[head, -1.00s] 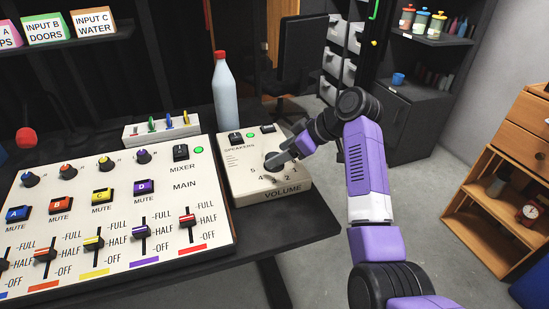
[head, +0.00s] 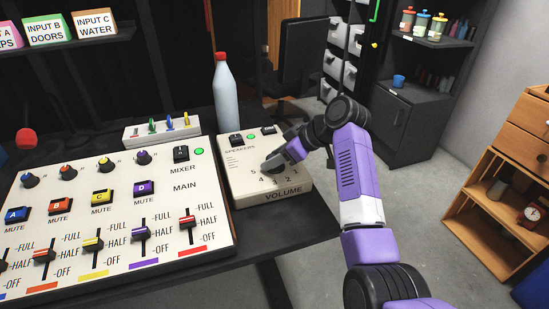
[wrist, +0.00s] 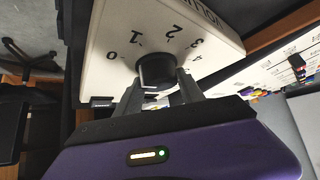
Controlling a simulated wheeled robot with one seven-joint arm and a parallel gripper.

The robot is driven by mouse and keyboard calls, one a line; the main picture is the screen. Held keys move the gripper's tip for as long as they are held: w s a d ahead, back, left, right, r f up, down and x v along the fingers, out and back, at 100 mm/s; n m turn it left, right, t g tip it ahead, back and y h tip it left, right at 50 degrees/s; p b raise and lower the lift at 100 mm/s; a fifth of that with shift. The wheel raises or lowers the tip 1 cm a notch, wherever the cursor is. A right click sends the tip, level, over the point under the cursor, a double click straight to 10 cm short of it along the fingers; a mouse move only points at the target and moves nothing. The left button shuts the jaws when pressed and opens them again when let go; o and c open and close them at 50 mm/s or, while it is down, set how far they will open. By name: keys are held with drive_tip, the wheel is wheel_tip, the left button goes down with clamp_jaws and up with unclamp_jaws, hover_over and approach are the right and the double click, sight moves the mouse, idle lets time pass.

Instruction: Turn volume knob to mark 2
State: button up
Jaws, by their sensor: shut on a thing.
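The volume knob (wrist: 156,69) is a dark round knob on the white speaker box (head: 240,182). In the head view it is mostly hidden by my gripper (head: 277,160), which reaches it from the upper right. In the wrist view my gripper (wrist: 157,92) has one finger on each side of the knob and is shut on it. Printed numbers 0, 1, 2, 3 and 4 curve around the knob there, with the mark 2 (wrist: 173,32) beyond it. A short pale line shows on the knob's near side, but I cannot tell clearly which mark the knob points to.
The mixer panel (head: 110,250) with several sliders and buttons lies left of the speaker box. A white bottle (head: 226,100) with a red cap stands behind the box. The dark table's right edge is close to the box, with open floor beyond.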

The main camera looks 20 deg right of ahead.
drive_tip(key=shift+p, duration=0.3)
drive_tip(key=m+p, duration=0.1)
drive_tip(key=m+t+h+p, duration=0.1)
drive_tip(key=p, duration=0.1)
drive_tip(key=shift+s+r+m+h+p, duration=0.1)
drive_tip(key=shift+r+m+h+p, duration=0.15)
drive_tip(key=shift+m+h+p, duration=0.05)
drive_tip(key=m+t+h+p, duration=0.1)
drive_tip(key=m+h+p, duration=0.2)
drive_tip(key=m+p, duration=0.1)
drive_tip(key=shift+a+p, duration=0.1)
drive_tip(key=shift+p, duration=0.5)
drive_tip(key=m+h+p, duration=0.2)
drive_tip(key=m+h, duration=0.1)
drive_tip(key=m, duration=0.1)
drive_tip(key=shift+f, duration=0.15)
drive_tip(key=shift+f+m+h, duration=0.1)
drive_tip(key=shift+m+h, duration=1.3)
drive_tip(key=shift+m, duration=0.4)
drive_tip(key=o, duration=1.4)
drive_tip(key=shift+c, duration=0.2)
